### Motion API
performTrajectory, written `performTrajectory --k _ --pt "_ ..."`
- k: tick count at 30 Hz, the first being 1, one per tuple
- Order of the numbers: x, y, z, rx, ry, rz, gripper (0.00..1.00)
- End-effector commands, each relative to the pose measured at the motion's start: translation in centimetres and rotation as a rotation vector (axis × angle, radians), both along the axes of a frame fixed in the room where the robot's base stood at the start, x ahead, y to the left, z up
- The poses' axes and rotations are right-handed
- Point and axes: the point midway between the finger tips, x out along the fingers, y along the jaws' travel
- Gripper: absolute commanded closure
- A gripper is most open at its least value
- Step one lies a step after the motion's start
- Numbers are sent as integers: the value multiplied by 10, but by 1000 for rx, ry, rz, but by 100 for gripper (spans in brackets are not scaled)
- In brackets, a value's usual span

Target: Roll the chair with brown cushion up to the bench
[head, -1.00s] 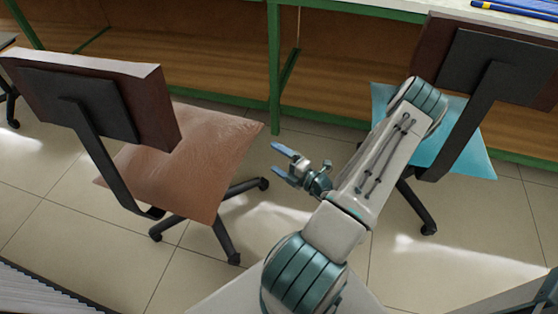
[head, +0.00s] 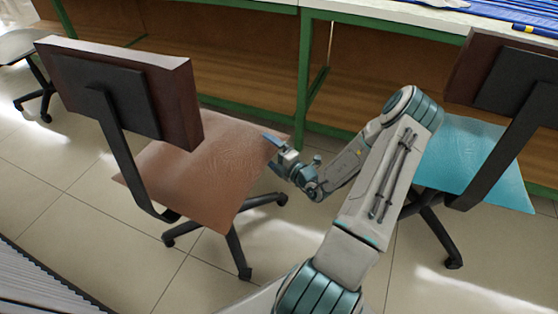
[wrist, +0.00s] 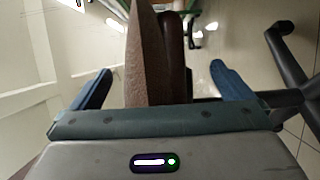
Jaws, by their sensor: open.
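The chair with the brown cushion (head: 215,165) stands left of centre in the head view, its dark backrest (head: 120,90) toward me and its castor base on the tiles. The bench (head: 300,75), with a green frame and wooden panels, runs behind it. My gripper (head: 275,143) is at the cushion's right corner. In the wrist view my open gripper (wrist: 165,85) has one blue finger on each side of the brown cushion's edge (wrist: 146,60). I cannot tell whether the fingers touch it.
A chair with a blue cushion (head: 475,160) stands at the right, beyond my arm. A grey seat (head: 22,45) stands at the far left. Blue items (head: 470,10) lie on the bench top. Tiled floor is open left of the brown chair.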

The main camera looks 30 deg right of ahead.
Motion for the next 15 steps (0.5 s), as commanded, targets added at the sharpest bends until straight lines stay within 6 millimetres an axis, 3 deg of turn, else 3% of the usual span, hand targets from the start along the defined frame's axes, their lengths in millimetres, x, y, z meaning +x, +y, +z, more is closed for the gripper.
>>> performTrajectory --k 11,15 --pt "5 1 0 0 1 0 0" --pt "4 1 0 0 1 0 36"
